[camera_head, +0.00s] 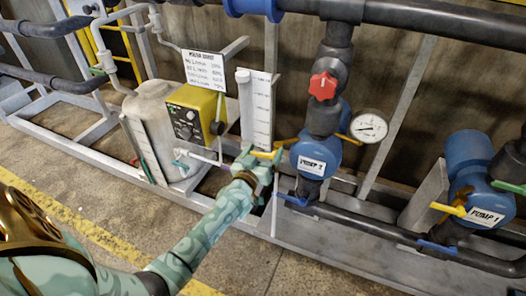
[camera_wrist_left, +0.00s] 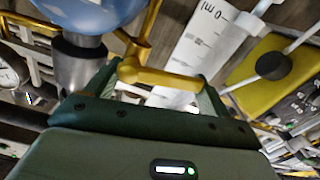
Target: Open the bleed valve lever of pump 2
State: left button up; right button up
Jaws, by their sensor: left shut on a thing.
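Pump 2 (camera_head: 312,160) is a blue round pump with a white label, in the middle of the head view. Its blue body also shows at the upper left of the left wrist view (camera_wrist_left: 85,12). A yellow lever (camera_head: 266,155) sticks out to the left of the pump. My left gripper (camera_head: 258,160) is shut on this lever. In the left wrist view the yellow lever (camera_wrist_left: 155,78) lies between the two green fingers, with its bent end toward the pump. The gripper partly hides the lever in the head view. My right gripper is not in view.
A blue lever (camera_head: 292,199) sits below pump 2. A red valve knob (camera_head: 323,86) and a pressure gauge (camera_head: 369,126) are above. A graduated white column (camera_head: 255,110) stands behind my gripper, beside a yellow control box (camera_head: 190,115). Pump 1 (camera_head: 470,180) is at right.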

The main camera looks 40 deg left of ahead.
pick_arm(q)
jog(key=n, duration=0.1)
jog(key=f+n, duration=0.1)
jog(key=n, duration=0.1)
jog(key=shift+f+n, duration=0.1)
jog(key=shift+n, duration=0.2)
jog(key=n, duration=0.1)
jog(key=f+n, duration=0.1)
jog(key=n, duration=0.2)
jog(key=shift+d+f+n, duration=0.15)
jog(key=shift+d+n, duration=0.15)
jog(key=shift+d, duration=0.05)
jog(key=n, duration=0.2)
jog(key=d+n, duration=0.1)
jog(key=n, duration=0.2)
jog(key=f+n, duration=0.1)
jog(key=n, duration=0.1)
jog(key=shift+w+d+f, duration=0.1)
jog(key=shift+w+d, duration=0.15)
jog(key=shift+d, duration=0.15)
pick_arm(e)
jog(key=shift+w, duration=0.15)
pick_arm(q)
jog(key=shift+n, duration=0.4)
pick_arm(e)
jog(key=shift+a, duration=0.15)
pick_arm(q)
jog(key=o, duration=1.3)
jog(key=shift+s, duration=0.1)
